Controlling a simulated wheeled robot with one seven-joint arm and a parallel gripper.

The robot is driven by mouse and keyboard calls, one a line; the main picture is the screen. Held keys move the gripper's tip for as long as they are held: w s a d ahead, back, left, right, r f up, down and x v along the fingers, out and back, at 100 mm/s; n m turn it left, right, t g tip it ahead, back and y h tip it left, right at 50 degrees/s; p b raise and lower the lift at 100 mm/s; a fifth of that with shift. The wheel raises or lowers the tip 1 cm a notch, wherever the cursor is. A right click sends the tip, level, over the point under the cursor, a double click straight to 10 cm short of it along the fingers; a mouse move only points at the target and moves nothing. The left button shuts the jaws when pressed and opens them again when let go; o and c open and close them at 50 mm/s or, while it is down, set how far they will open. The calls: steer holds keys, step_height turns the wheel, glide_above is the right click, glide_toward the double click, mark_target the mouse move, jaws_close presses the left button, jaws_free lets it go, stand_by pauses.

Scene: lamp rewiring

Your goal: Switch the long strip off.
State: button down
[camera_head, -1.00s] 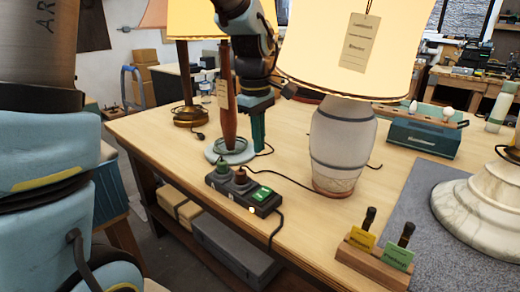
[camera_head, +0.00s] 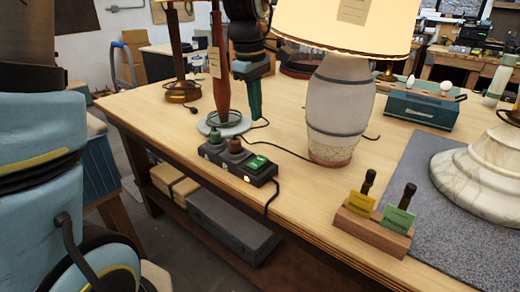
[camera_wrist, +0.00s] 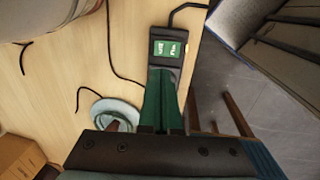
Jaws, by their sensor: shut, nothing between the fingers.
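A dark power strip (camera_head: 212,153) lies near the table's front edge, with plugs in its left part and a green switch (camera_head: 258,164) at its right end. A small orange-white light glows on its front side. The strip (camera_wrist: 178,63) and its lettered green switch (camera_wrist: 168,48) also show in the wrist view. My gripper (camera_head: 256,116) is shut and empty, its green fingers pointing down above and behind the strip, apparently apart from it. In the wrist view, my gripper (camera_wrist: 161,75) hides part of the strip just below the switch.
A lit lamp with a grey-white vase base (camera_head: 340,105) stands right of my gripper. A thin reddish lamp stem on a pale round base (camera_head: 222,124) stands close on its left. A wooden block with tags (camera_head: 372,232) is at the front right. Cords lie around the strip.

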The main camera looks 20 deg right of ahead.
mark_target(261, 159)
steer(key=f, duration=0.4)
steer(key=f+p, duration=0.1)
steer(key=f, duration=0.3)
steer(key=d+f+p, duration=0.1)
steer(key=f, duration=0.3)
steer(key=shift+w+d, duration=0.1)
steer(key=shift+w, duration=0.25)
steer(key=shift+f, duration=0.1)
steer(key=shift+f, duration=0.1)
steer(key=shift+d+f, duration=0.15)
steer(key=shift+f, duration=0.05)
steer(key=shift+s+a+r, duration=0.2)
steer(key=shift+s+a, duration=0.2)
steer(key=shift+a, duration=0.4)
steer(key=shift+r, duration=0.1)
